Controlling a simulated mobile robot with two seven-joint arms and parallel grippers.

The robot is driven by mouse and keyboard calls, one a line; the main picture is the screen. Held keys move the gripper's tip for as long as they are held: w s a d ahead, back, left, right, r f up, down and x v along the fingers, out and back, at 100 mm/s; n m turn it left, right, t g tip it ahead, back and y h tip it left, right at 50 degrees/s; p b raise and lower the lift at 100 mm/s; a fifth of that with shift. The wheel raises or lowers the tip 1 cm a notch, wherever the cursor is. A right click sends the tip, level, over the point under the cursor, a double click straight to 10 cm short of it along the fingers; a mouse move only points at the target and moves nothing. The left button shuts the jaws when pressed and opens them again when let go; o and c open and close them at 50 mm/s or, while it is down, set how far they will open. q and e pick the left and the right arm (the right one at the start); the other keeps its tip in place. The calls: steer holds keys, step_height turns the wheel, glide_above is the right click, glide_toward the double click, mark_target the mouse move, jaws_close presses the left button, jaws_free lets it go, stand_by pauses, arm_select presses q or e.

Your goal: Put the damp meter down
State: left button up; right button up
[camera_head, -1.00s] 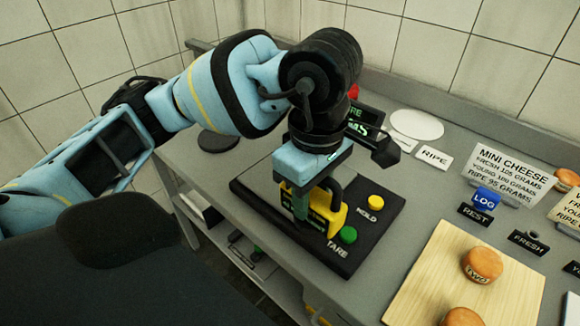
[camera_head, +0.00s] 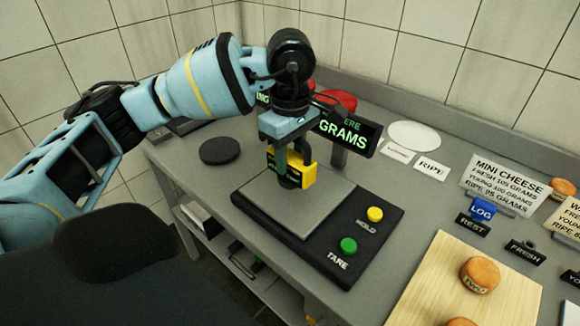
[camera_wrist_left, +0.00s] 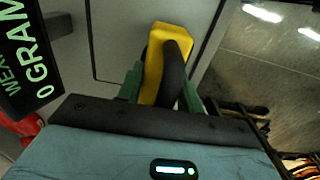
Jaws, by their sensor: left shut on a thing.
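The damp meter (camera_head: 307,174) is a yellow block with a black handle. My left gripper (camera_head: 286,160) is shut on it and points down at the back edge of the scale's grey plate (camera_head: 300,212). In the left wrist view the yellow meter (camera_wrist_left: 172,38) sits between the green fingers with its black handle towards the right. Its underside is hidden, so I cannot tell whether it touches anything. The scale display (camera_head: 345,131) stands just behind and right of the gripper; in the left wrist view it (camera_wrist_left: 22,55) reads 0 GRAMS. My right gripper is not in view.
A dark round disc (camera_head: 219,151) lies on the grey bench left of the gripper. The yellow HOLD button (camera_head: 375,214) and green TARE button (camera_head: 348,245) are on the scale's front right. A wooden board (camera_head: 425,284) with orange cheeses stands at right. The scale plate is bare.

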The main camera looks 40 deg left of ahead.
mark_target(290, 169)
arm_select(q)
step_height(290, 169, down, 3)
steer(key=shift+a+f, duration=0.1)
steer(key=shift+f, duration=0.1)
steer(key=shift+f, duration=0.2)
steer(key=o, duration=1)
steer(key=shift+o, duration=0.7)
steer(key=shift+r, duration=0.1)
